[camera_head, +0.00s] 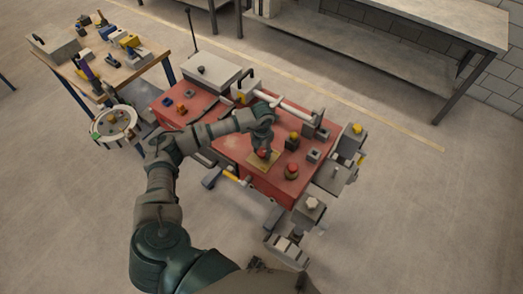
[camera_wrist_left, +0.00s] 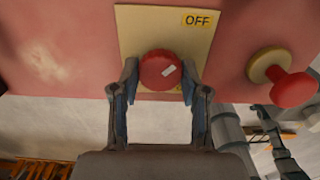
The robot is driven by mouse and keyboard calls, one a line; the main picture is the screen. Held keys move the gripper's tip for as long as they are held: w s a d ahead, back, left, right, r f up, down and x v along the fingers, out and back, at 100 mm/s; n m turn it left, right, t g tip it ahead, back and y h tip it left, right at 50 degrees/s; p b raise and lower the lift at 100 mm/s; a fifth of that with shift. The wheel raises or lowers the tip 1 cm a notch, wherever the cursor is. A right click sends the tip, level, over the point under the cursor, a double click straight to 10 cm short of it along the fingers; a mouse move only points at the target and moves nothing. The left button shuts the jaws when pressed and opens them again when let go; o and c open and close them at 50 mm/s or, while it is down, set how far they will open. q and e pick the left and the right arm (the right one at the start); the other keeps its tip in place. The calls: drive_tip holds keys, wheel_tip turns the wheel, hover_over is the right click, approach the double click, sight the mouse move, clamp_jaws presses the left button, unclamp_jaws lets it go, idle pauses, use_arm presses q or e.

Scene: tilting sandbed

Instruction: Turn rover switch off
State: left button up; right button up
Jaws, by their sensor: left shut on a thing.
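The rover (camera_head: 225,152) has a red top deck. Its switch is a round red knob (camera_wrist_left: 160,70) on a tan plate (camera_wrist_left: 150,25), with a yellow OFF label (camera_wrist_left: 197,20) at the plate's upper right. A short white mark on the knob is slanted, between centre and right. A second yellow label below the knob is mostly hidden. My left gripper (camera_head: 263,150) points down at the plate, and in the wrist view its fingers (camera_wrist_left: 160,78) are on either side of the knob, closed on it.
A red mushroom button (camera_wrist_left: 291,84) stands on the deck right of the plate, also in the head view (camera_head: 291,171). Several small knobs and boxes sit near the deck's right end. A wooden table (camera_head: 125,62) with tools stands at upper left, a grey bench (camera_head: 400,22) behind.

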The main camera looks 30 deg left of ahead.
sight(262, 151)
use_arm(q)
drive_tip(key=shift+w+r, duration=0.35)
drive_tip(key=o, duration=1.1)
drive_tip(key=shift+o, duration=0.2)
drive_tip(key=shift+f, duration=0.2)
drive_tip(key=shift+s, duration=0.1)
wheel_tip(262, 151, up, 12)
drive_tip(key=shift+f, duration=0.1)
